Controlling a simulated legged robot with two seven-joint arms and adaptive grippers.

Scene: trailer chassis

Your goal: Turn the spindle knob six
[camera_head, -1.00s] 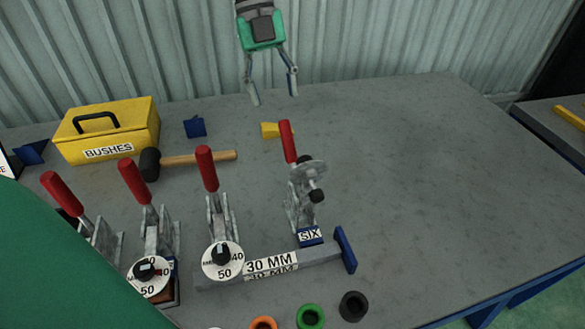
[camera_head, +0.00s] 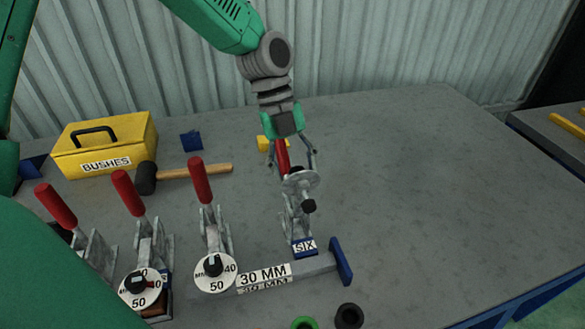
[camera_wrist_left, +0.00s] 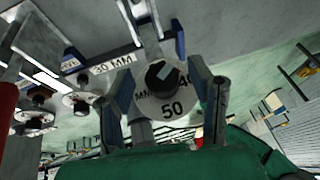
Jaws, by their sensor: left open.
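The clamp labelled SIX (camera_head: 304,246) stands at the right end of the row. Its red handle (camera_head: 283,155) stands up, and its dial disc (camera_head: 301,181) carries a black spindle knob (camera_head: 308,206). My left gripper (camera_head: 295,170) is open and points down over this clamp, partly hiding the handle. In the left wrist view the black knob (camera_wrist_left: 163,76) sits on a white dial (camera_wrist_left: 178,108) reading 40 and 50. It appears between the two spread fingers of my left gripper (camera_wrist_left: 160,72), with no clear contact. My right gripper is not in view.
More red-handled clamps (camera_head: 203,180) stand left of it. A bar marked 30 MM (camera_head: 265,275) with a blue end plate (camera_head: 340,262) lies in front. A yellow BUSHES box (camera_head: 105,145), a hammer (camera_head: 190,172) and a yellow block (camera_head: 263,144) lie behind. The table's right side is clear.

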